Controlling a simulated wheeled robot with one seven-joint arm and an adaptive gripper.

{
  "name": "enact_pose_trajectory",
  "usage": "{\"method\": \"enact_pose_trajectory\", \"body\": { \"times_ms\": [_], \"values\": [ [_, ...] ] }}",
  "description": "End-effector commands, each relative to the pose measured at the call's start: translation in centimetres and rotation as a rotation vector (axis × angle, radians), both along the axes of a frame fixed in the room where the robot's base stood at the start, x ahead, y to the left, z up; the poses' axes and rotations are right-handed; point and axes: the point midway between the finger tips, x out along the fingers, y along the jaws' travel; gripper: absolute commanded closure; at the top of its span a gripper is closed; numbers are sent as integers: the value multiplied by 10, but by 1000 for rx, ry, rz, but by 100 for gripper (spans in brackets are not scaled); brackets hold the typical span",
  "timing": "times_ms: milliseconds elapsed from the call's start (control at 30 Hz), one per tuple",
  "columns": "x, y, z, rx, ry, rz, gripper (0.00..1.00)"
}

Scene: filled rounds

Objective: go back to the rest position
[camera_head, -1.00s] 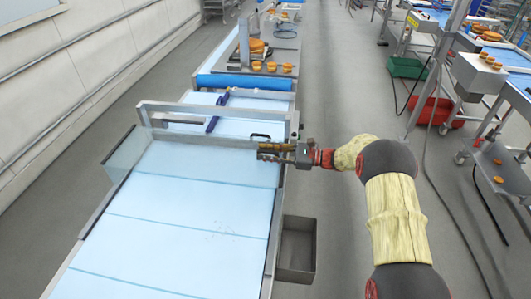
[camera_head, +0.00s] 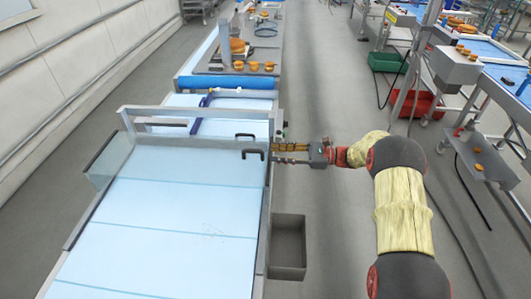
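My gripper (camera_head: 283,153) points left at the right side of the conveyor, by the end of the guard's frame. Its two fingers are apart with a narrow gap, and nothing shows between them. My arm reaches in from the lower right and is bent at the elbow. The conveyor (camera_head: 165,235) has a bare pale blue belt. A clear guard (camera_head: 108,160) with a grey crossbar stands over it. Whether the fingers touch the frame cannot be told.
A grey open bin (camera_head: 288,240) hangs at the conveyor's right side, below my gripper. Filled rounds (camera_head: 253,66) sit on the far machine. A red crate (camera_head: 415,104), a green crate (camera_head: 388,62) and another line stand at right. The floor between is mostly clear.

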Motion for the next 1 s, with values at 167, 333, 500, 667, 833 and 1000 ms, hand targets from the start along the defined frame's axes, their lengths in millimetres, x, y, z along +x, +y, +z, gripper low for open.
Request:
{"method": "enact_pose_trajectory", "body": {
  "times_ms": [167,333,500,667,833,1000],
  "values": [
    [-2,-14,-1,-1,1,0,70],
    [-2,-17,-1,-1,1,0,70],
    [-2,-16,0,-1,0,0,70],
    [-2,-16,0,-1,-1,0,70],
    [0,-17,-17,-68,-53,-7,70],
    [-33,-15,-73,-215,-47,52,70]
  ]
}}
